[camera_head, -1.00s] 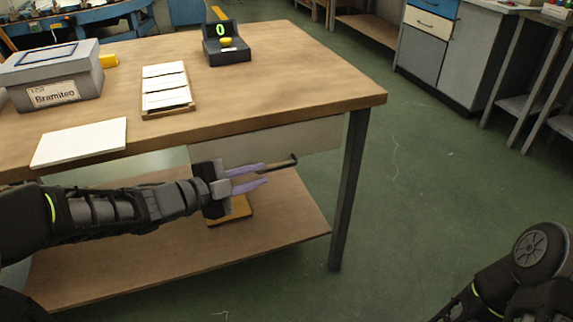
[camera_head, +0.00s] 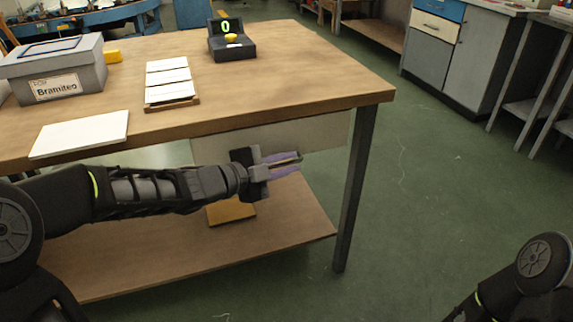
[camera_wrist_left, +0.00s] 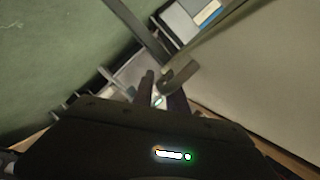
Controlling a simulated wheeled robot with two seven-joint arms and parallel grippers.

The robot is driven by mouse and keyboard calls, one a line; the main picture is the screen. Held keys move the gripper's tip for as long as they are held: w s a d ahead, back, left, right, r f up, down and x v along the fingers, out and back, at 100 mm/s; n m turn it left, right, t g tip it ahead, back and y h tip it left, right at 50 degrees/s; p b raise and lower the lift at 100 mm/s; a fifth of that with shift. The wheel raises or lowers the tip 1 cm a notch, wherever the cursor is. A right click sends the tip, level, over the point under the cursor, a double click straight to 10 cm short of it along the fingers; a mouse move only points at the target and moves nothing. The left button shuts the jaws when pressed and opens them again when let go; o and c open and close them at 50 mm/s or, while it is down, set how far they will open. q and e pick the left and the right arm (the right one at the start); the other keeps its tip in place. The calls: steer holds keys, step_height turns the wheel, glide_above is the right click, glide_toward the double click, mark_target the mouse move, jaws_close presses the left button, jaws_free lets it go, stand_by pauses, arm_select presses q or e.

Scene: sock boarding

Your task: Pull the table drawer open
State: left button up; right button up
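The table drawer's pale front (camera_head: 325,134) sits below the right part of the wooden table top and looks closed. Its dark handle (camera_head: 298,158) is mostly hidden by my left gripper in the head view. My left gripper (camera_head: 286,163) is open in front of the drawer, its purple fingers pointing right along the handle. In the left wrist view the handle's dark hooked end (camera_wrist_left: 180,74) shows at the fingertips (camera_wrist_left: 162,88), close to the right finger. I cannot tell whether they touch. My right gripper is out of view; only part of that arm shows.
The table (camera_head: 290,68) carries a grey box (camera_head: 60,69), a tray of white cards (camera_head: 170,85), a white sheet (camera_head: 80,133) and a black display device (camera_head: 231,44). A lower shelf (camera_head: 285,222) holds a brown block (camera_head: 231,211). Green floor is clear on the right.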

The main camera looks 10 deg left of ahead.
arm_select(q)
steer(key=shift+c, duration=0.2)
jaws_close()
stand_by(1.1)
